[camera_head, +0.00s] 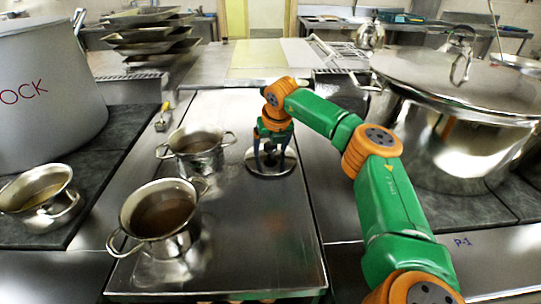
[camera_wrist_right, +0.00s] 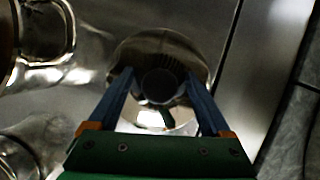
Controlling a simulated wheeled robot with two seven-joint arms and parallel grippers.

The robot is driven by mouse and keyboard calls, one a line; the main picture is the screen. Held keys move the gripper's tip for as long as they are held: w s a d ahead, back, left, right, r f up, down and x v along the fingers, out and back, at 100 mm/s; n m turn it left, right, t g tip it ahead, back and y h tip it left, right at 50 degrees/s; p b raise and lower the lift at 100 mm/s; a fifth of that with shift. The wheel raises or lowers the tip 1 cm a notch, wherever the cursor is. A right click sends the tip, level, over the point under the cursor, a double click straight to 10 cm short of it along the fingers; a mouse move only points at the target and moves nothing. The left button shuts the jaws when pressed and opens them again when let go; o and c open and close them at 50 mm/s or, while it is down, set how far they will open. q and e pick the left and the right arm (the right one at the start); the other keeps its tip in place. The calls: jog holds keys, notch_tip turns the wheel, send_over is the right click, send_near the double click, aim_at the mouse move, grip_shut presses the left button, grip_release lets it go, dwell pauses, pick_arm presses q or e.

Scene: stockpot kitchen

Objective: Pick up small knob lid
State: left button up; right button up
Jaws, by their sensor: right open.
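The small knob lid (camera_head: 270,168) is a round shiny metal disc lying on the steel counter, right of the pots in the head view. In the right wrist view the lid (camera_wrist_right: 193,58) lies below my gripper, with its dark round knob (camera_wrist_right: 158,85) between the fingers. My right gripper (camera_head: 270,155) is open, pointing down over the lid. In the wrist view its two blue fingers (camera_wrist_right: 158,80) stand on either side of the knob, with gaps visible. I cannot tell how far the fingertips are above the lid. My left gripper is not in view.
Two open pots with brown liquid, a nearer one (camera_head: 160,215) and a farther one (camera_head: 196,150), stand left of the lid. A smaller pot (camera_head: 40,197) and a large stockpot (camera_head: 50,85) are farther left. A big lidded pot (camera_head: 455,120) stands right. Counter in front is clear.

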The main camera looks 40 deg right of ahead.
jog(key=shift+s+r, duration=0.1)
jog(key=c, duration=0.5)
grip_shut()
jog(key=shift+r, duration=0.1)
